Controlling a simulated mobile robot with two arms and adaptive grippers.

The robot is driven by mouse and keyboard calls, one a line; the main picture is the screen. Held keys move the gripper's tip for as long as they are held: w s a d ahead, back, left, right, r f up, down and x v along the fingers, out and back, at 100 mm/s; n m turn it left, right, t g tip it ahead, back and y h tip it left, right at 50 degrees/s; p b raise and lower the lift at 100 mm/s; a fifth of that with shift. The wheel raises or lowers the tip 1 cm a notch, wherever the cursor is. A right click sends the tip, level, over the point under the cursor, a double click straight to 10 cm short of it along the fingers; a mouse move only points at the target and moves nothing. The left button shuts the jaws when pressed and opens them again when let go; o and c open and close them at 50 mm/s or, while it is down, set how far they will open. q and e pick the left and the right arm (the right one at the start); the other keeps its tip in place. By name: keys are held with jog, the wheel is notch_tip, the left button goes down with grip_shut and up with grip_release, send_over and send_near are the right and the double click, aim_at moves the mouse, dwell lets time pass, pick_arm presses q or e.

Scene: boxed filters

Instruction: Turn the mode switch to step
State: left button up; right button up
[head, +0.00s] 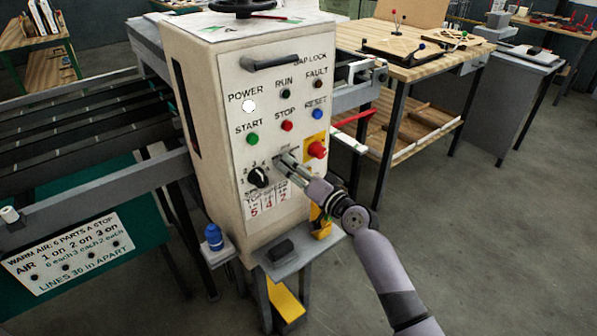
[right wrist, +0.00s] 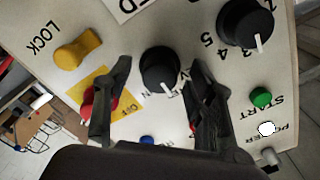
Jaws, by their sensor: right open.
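The white control cabinet (head: 205,60) stands in the middle of the head view. My right gripper (head: 281,162) reaches its front panel from the lower right. In the right wrist view, a black knob (right wrist: 157,68), seemingly the mode switch, sits between the two open fingers, with a visible gap beside it. Its white pointer slants to the lower right of that view. Labels around it are partly hidden and I cannot read its setting. In the head view, the gripper largely covers this knob. My left gripper is not in view.
A numbered black knob (head: 258,177) is left of the gripper. A red button (head: 317,149) on a yellow plate is close on its right. START (head: 252,139), STOP (head: 286,126) and RESET (head: 317,114) buttons are above. A yellow lock handle (right wrist: 78,50) shows in the right wrist view.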

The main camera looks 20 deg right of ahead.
jog(key=v, duration=1.2)
